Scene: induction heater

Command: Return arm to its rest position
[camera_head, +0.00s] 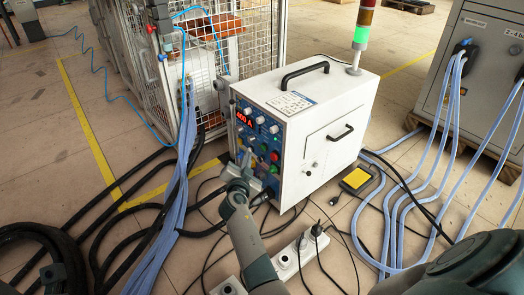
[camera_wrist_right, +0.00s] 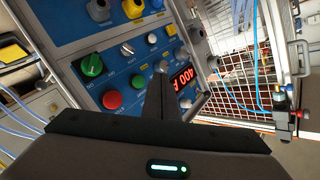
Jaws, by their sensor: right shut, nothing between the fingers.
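My right gripper (camera_head: 244,161) is in front of the heater's blue control panel (camera_head: 257,152), with its fingers shut and nothing between them. In the right wrist view the shut gripper (camera_wrist_right: 162,78) points at the panel (camera_wrist_right: 122,55), near the lit red display (camera_wrist_right: 183,77). I cannot tell whether the fingertips touch the panel. The white induction heater (camera_head: 332,103) stands upright in the middle of the head view. Its display (camera_head: 244,117) reads 400 A. A green knob (camera_wrist_right: 91,65), a red button (camera_wrist_right: 112,99) and a green button (camera_wrist_right: 138,81) show uncovered. My left gripper is not in view.
A wire cage (camera_head: 235,45) stands behind the heater. A grey cabinet (camera_head: 481,75) with thick blue cables is at the right. Black hoses (camera_head: 110,215) and a white power strip (camera_head: 303,253) lie on the floor. The signal tower (camera_head: 361,35) is lit green.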

